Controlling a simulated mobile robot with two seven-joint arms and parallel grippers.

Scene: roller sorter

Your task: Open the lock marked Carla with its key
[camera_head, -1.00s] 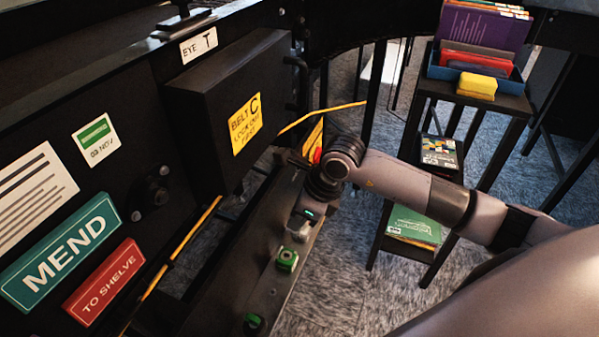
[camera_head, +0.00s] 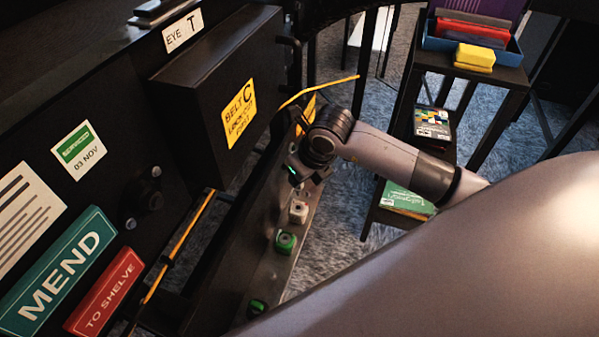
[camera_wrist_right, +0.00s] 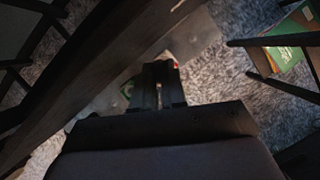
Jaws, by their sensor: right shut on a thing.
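My right gripper (camera_wrist_right: 160,85) is shut in the right wrist view, with a small red-marked thing (camera_wrist_right: 174,65) at its tips. What that thing is, I cannot tell. In the head view my right wrist is beside the black box with the yellow "BELT C" label (camera_head: 239,112), and the fingertips are hidden. A yellow plate (camera_head: 306,113) shows partly behind the wrist. A white block (camera_head: 298,212) and green blocks (camera_head: 286,242) (camera_head: 257,308) sit along a grey rail below. I can read no name Carla, so the lock is not identified. My left gripper is out of view.
A dark panel with a "MEND" sign (camera_head: 66,268) and a red "TO SHELVE" sign (camera_head: 104,288) stands at the left. A black stand (camera_head: 508,78) with a blue tray (camera_head: 437,42) is at the right. Carpeted floor shows between rail and stand.

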